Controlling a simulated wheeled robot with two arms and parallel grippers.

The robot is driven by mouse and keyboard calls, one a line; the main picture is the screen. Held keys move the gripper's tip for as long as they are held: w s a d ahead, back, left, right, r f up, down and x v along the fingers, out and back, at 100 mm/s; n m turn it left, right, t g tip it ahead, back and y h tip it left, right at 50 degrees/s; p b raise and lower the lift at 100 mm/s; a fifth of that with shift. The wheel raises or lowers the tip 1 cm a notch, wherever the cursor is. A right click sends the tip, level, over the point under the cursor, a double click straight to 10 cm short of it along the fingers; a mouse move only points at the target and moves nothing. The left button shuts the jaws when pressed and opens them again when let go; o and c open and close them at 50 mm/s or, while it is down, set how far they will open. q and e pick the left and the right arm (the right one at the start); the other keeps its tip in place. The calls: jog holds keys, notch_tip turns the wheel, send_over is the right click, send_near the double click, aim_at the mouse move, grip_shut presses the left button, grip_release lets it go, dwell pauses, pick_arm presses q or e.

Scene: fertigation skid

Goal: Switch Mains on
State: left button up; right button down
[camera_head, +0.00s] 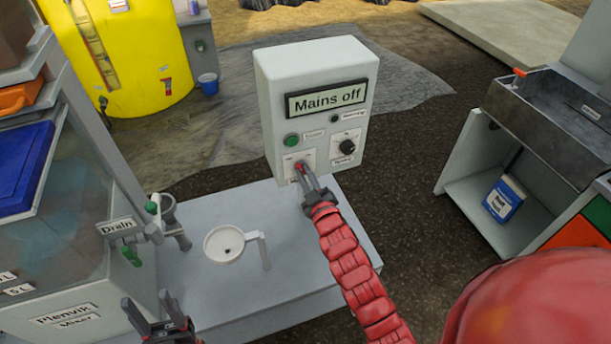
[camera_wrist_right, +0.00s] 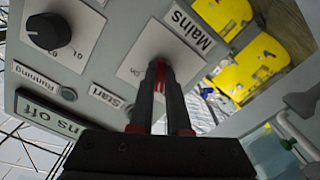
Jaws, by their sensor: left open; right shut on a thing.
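The white control box (camera_head: 316,95) stands at the back of the grey bench, its display (camera_head: 327,98) reading "Mains off". The Mains switch (camera_head: 300,167) is at the lower left of its front, on a pale plate, with a red part showing. My right gripper (camera_head: 305,180) is shut on the Mains switch; in the right wrist view its fingers (camera_wrist_right: 160,80) close around the red part, and they hide most of the switch. The "Mains" label (camera_wrist_right: 188,27) shows beside it. My left gripper (camera_head: 158,318) is open and empty, low at the left, in front of the bench.
The box also carries a green button (camera_head: 292,140) and a black knob (camera_head: 347,147). A metal sink (camera_head: 550,110) stands right.

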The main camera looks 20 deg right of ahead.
jog(key=m+b, duration=0.1)
jog(key=m, duration=0.2)
jog(key=shift+m, duration=0.4)
jog(key=m+b, duration=0.1)
jog(key=m, duration=0.1)
jog(key=shift+f+m, duration=0.1)
jog(key=shift+m, duration=0.3)
jog(key=shift+m+b, duration=2.35)
jog(key=shift+m, duration=2.05)
jog(key=c, duration=0.9)
grip_release()
